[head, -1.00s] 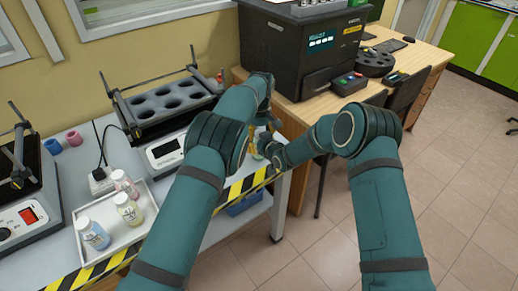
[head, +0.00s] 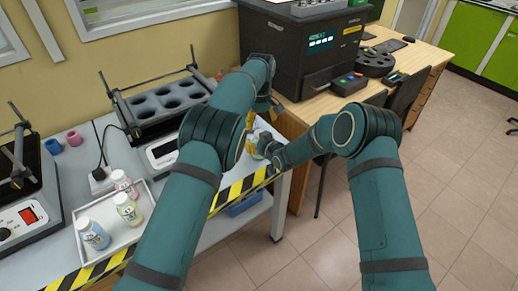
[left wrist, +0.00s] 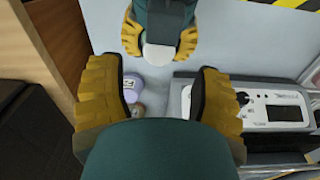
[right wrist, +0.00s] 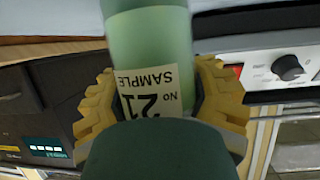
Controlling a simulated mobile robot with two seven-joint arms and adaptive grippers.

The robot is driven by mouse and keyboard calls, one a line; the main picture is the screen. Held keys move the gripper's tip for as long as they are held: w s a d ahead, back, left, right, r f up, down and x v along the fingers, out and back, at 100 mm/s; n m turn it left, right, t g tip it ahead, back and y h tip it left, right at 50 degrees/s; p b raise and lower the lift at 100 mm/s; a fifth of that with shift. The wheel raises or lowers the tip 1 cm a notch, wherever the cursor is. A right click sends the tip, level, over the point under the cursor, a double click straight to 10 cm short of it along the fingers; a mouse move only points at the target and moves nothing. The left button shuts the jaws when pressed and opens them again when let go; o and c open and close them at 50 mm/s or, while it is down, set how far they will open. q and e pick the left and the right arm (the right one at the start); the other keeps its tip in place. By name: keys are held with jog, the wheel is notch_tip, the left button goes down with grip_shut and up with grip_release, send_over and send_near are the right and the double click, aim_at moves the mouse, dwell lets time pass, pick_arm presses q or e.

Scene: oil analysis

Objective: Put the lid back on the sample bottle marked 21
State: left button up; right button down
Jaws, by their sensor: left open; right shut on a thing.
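In the right wrist view my right gripper (right wrist: 160,88) is shut around a pale green sample bottle (right wrist: 150,42) with a white label reading 21, upside down in that picture. In the left wrist view my right gripper (left wrist: 160,38) shows at the top, with a whitish round piece (left wrist: 158,54) between its fingers. I cannot tell which part of the bottle this is. My left gripper (left wrist: 160,78) is open and empty. A small lilac round thing (left wrist: 130,78), perhaps a lid, shows beside its left finger. In the head view both hands are close together, partly hidden.
A white tray (head: 117,236) with several sample bottles stands at the left. A blue cap (head: 53,146) and a pink cap (head: 74,138) lie behind it. A black rack (head: 165,105) and a dark oven (head: 300,50) stand near the hands. Striped tape marks the table edge.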

pick_arm(q)
notch_tip(320, 180, up, 3)
jog(key=shift+f+n, duration=0.2)
jog(key=shift+n, duration=0.4)
pick_arm(e)
jog(key=shift+f, duration=0.1)
pick_arm(q)
jog(key=shift+f, duration=0.1)
jog(key=shift+w+f, duration=0.1)
jog(key=shift+f, duration=3.85)
grip_shut()
